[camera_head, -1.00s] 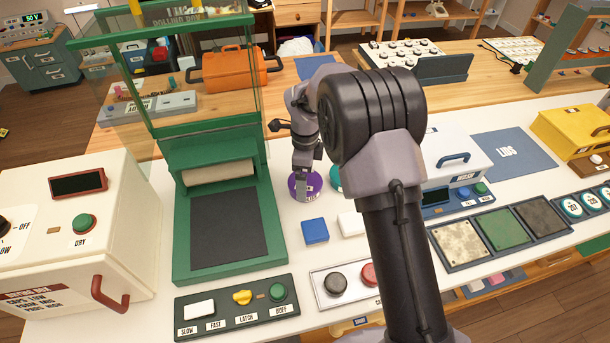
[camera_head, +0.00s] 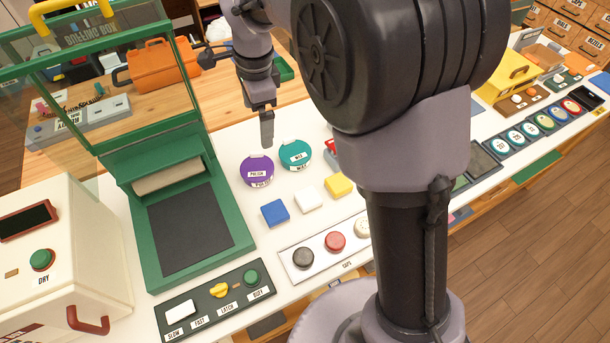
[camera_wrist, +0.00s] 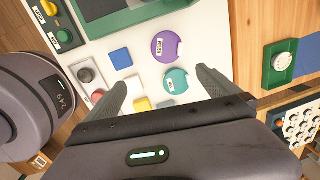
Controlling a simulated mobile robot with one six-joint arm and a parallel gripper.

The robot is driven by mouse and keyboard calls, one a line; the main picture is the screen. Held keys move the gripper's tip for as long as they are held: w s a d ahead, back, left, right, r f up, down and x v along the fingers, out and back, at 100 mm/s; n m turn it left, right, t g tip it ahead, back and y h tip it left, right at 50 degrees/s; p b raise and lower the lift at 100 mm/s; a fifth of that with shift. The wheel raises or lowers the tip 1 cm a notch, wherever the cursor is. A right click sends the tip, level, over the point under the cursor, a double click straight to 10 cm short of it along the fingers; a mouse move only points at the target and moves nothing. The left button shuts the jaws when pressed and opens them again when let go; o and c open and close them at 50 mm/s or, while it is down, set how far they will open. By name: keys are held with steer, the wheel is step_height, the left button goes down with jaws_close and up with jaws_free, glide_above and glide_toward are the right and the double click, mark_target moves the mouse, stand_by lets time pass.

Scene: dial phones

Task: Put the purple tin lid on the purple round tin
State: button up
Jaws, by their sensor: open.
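The purple round tin (camera_head: 257,179) stands on the white table, left of a teal tin (camera_head: 295,155). The purple tin lid (camera_head: 250,166) appears to lie flat on top of it, with one label on the top and another on the front side. No separate purple lid shows elsewhere. The purple top also shows in the wrist view (camera_wrist: 166,54). My gripper (camera_head: 267,143) is above and behind the purple tin, pointing down and apart from it. In the wrist view, its two fingers (camera_wrist: 162,80) are spread with nothing between them.
Blue (camera_head: 275,213), white (camera_head: 308,200) and yellow (camera_head: 339,185) blocks lie in front of the tins. The green buffing box (camera_head: 140,240) stands close on the left. A strip with round caps (camera_head: 335,241) is at the front edge. My arm hides part of the table's right side.

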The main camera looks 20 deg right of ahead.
steer(key=s+d+r+n+t, duration=0.1)
steer(key=s+d+r+n, duration=0.2)
steer(key=s+r, duration=0.45)
steer(key=s+d+f+n+t+y+b, duration=0.1)
steer(key=s+n, duration=0.8)
steer(key=s, duration=1)
steer(key=d+t, duration=0.1)
steer(key=t, duration=0.1)
steer(key=shift+f+t, duration=0.3)
steer(key=shift+f, duration=0.1)
steer(key=shift+d, duration=0.1)
